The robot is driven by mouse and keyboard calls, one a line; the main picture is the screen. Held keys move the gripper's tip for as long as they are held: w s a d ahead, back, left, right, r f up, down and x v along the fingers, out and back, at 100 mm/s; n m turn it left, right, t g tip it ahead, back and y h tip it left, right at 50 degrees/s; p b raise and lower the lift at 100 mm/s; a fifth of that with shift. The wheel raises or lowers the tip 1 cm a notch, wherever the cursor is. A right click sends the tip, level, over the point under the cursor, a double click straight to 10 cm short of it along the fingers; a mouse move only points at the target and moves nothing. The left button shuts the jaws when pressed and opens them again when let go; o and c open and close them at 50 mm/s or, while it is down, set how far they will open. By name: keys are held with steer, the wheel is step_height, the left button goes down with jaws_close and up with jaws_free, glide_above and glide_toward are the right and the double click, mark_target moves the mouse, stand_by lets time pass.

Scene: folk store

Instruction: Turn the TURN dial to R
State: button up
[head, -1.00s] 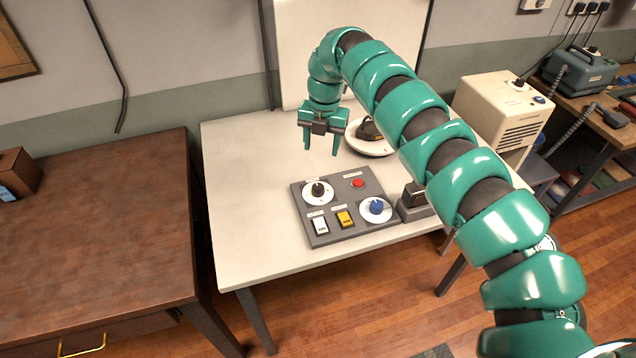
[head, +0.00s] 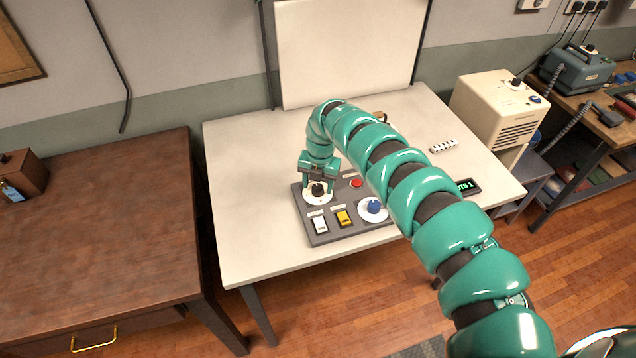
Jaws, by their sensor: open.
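A grey control panel (head: 325,236) lies on the white table. Two dials on round white plates show on it: one with a black knob (head: 317,190) at the back left and one with a blue knob (head: 374,206) at the front right. The labels are too small to read, so I cannot tell which dial is TURN. My gripper (head: 318,184) points down at the black-knob dial, its open fingers on either side of the knob. I cannot tell whether they touch it.
A red button (head: 356,183), a white switch (head: 320,225) and a yellow switch (head: 344,218) sit on the panel near the dials. A small display (head: 467,186) stands to the right, partly behind my arm. The table's left part (head: 245,180) is clear.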

steer(key=shift+f, duration=0.35)
steer(key=c, duration=1)
